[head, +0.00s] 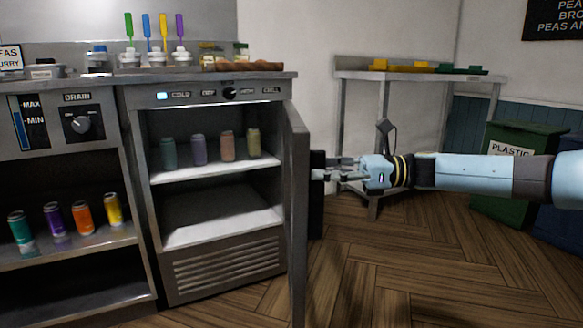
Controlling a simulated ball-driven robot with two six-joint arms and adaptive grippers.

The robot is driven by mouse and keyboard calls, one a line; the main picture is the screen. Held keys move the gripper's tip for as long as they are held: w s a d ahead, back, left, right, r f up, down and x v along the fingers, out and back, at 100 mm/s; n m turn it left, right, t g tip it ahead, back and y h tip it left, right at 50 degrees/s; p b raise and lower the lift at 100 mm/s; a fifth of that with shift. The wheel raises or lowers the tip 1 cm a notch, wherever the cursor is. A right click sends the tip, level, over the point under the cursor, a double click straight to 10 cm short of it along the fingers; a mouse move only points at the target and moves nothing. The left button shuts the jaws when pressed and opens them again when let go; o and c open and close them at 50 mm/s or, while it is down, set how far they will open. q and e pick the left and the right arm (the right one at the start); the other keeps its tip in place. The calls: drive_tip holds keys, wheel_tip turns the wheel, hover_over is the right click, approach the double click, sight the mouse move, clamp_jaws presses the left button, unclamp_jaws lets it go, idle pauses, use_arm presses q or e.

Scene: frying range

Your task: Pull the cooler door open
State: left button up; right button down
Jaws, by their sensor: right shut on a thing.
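The cooler (219,95) stands left of centre, with its inside in plain view. Its door (299,215) is swung open and seen nearly edge-on at the cooler's right side. Several cans stand on the white upper shelf (219,165); the lower shelf (215,222) is empty. My right gripper (325,173) reaches in from the right at the door's outer face. It is shut at a dark part there, apparently the door handle (317,200). The exact contact is partly hidden by the fingers. My left gripper is not in view.
A unit with a drain knob (82,124) and several coloured cans stands left of the cooler. Bottles and food line the counter top. A steel table (413,77) and a green plastic bin (510,180) stand behind my right arm. Wooden floor (390,280) lies clear in front.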

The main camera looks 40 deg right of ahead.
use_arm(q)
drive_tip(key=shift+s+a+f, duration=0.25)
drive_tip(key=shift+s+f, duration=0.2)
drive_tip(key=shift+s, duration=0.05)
use_arm(e)
drive_tip(key=s+d, duration=0.4)
drive_tip(key=d, duration=0.6)
drive_tip(key=shift+s+d+r, duration=0.15)
drive_tip(key=shift+s+r, duration=0.05)
drive_tip(key=shift+s, duration=0.15)
drive_tip(key=c, duration=1.6)
unclamp_jaws()
drive_tip(key=shift+c, duration=0.2)
drive_tip(key=o, duration=0.4)
drive_tip(key=shift+w, duration=0.25)
drive_tip(key=shift+c, duration=0.2)
drive_tip(key=shift+s+f, duration=0.1)
drive_tip(key=shift+s, duration=0.1)
